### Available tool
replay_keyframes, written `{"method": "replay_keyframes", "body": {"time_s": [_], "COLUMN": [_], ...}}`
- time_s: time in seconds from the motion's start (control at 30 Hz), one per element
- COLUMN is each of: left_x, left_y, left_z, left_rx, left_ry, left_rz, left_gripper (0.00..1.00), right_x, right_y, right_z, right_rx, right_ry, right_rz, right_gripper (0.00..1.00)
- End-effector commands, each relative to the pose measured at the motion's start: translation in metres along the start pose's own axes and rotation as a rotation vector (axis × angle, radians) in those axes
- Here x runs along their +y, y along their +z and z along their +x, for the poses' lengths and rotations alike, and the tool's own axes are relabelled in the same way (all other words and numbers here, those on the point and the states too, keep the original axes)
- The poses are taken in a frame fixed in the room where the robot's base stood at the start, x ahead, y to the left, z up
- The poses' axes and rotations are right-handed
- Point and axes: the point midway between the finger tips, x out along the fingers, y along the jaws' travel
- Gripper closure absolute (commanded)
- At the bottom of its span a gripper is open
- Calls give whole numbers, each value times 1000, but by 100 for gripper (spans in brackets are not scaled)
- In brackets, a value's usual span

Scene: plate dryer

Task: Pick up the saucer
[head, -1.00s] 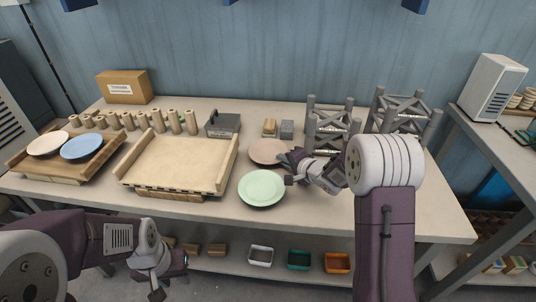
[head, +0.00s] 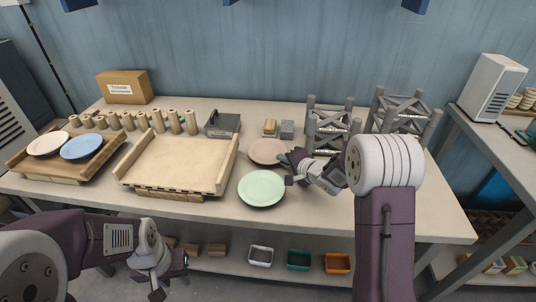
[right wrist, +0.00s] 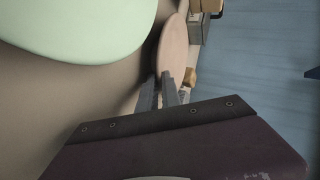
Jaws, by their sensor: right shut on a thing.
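A pinkish-tan saucer (head: 266,151) is at the middle of the table, just behind a larger-looking pale green plate (head: 261,188). My right gripper (head: 284,160) is at the saucer's right edge. In the right wrist view its two narrow fingers (right wrist: 167,92) are close together on the rim of the saucer (right wrist: 173,47), with the green plate (right wrist: 75,25) beside them. Whether the saucer is clear of the table is hard to tell. My left gripper (head: 164,284) hangs low in front of the table, away from the dishes; its fingers are not clear.
A wooden tray (head: 180,165) is left of the plates. A board at the left holds a pink dish (head: 48,143) and a blue dish (head: 82,147). Grey racks (head: 328,128) stand behind my right gripper. Small blocks (head: 287,129) lie behind the saucer.

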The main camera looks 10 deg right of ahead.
Motion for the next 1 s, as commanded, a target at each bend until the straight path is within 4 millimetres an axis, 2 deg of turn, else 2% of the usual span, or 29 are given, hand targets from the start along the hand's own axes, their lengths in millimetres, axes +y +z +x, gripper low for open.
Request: {"method": "replay_keyframes", "body": {"time_s": [0.47,0.63,0.83,1.0], "left_x": [0,0,0,0], "left_y": [0,-1,-3,-2], "left_z": [0,-7,-25,-23], "left_rx": [0,0,0,0], "left_ry": [0,0,0,0], "left_rz": [0,0,0,0], "left_gripper": [64,64,64,64], "right_x": [1,-9,-36,-17], "right_y": [1,-2,-7,-4], "right_z": [0,-5,-18,-46], "right_rx": [-1,-1,0,2], "right_ry": [3,1,-1,2], "right_rz": [-1,-2,-3,2], "right_gripper": [100,100,100,100]}}
